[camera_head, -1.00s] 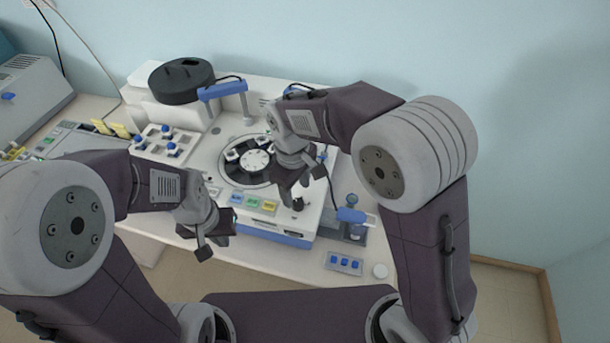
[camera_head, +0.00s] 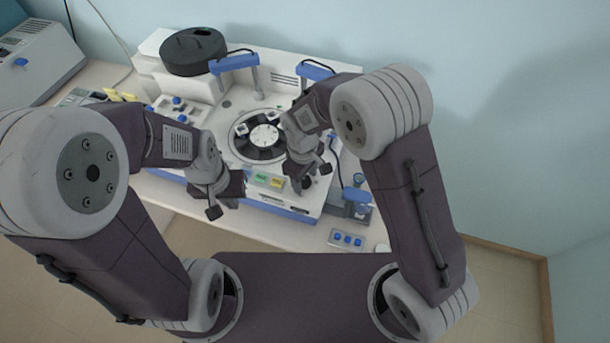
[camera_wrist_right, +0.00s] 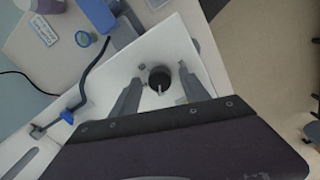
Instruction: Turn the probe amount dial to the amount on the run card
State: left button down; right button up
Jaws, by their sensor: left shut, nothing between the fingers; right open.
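The probe amount dial (camera_wrist_right: 159,79) is a dark round knob with a light pointer on the white machine top, seen in the right wrist view between the fingers of my right gripper (camera_wrist_right: 156,88). The fingers are open, one on each side, and appear apart from it. In the head view the dial (camera_head: 307,182) is small and dark beside the right gripper (camera_head: 301,186). My left gripper (camera_head: 226,205) is shut and empty at the machine's front edge.
The staining machine has a round carousel (camera_head: 264,136) at its middle and coloured buttons (camera_head: 269,180) at the front. A small panel with blue buttons (camera_head: 346,239) lies at the front right.

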jog(key=shift+s+r, duration=0.1)
jog(key=shift+s, duration=0.15)
jog(key=shift+c, duration=1.4)
jog(key=c, duration=0.6)
jog(key=shift+w+d, duration=0.15)
jog(key=shift+w, duration=0.05)
grip_shut()
pick_arm(q)
jog(key=shift+s, duration=0.15)
pick_arm(e)
jog(key=shift+s, duration=0.1)
